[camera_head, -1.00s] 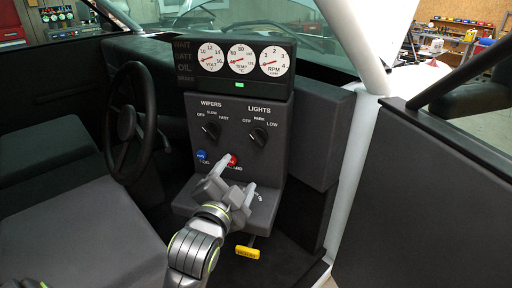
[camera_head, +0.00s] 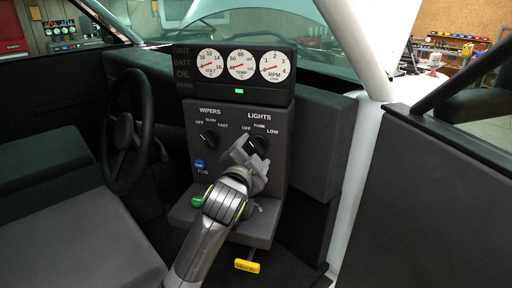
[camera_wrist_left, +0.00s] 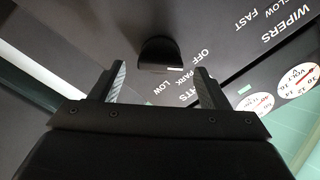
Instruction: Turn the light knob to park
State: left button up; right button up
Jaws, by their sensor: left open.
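The light knob (camera_head: 261,144) is a dark round knob under the LIGHTS label on the grey dash panel, with OFF, PARK and LOW marked around it. My gripper partly covers it in the head view, and I cannot tell its exact setting. My left gripper (camera_head: 249,150) is open in front of the knob. In the left wrist view the knob (camera_wrist_left: 157,52) lies ahead of the gap between the two open fingers of the left gripper (camera_wrist_left: 162,78), with a gap showing between fingertips and knob. My right gripper is not in view.
The wiper knob (camera_head: 210,138) is just left on the same panel, with a blue FOG button (camera_head: 199,164) below. A green control (camera_head: 197,201) and a yellow handle (camera_head: 247,266) are lower down. The steering wheel (camera_head: 130,125) is left; gauges (camera_head: 241,65) are above.

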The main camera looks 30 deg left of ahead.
aim_at(257, 146)
pick_arm(q)
jog(key=shift+w+a, duration=0.25)
jog(key=shift+w, duration=0.95)
jog(key=c, duration=1)
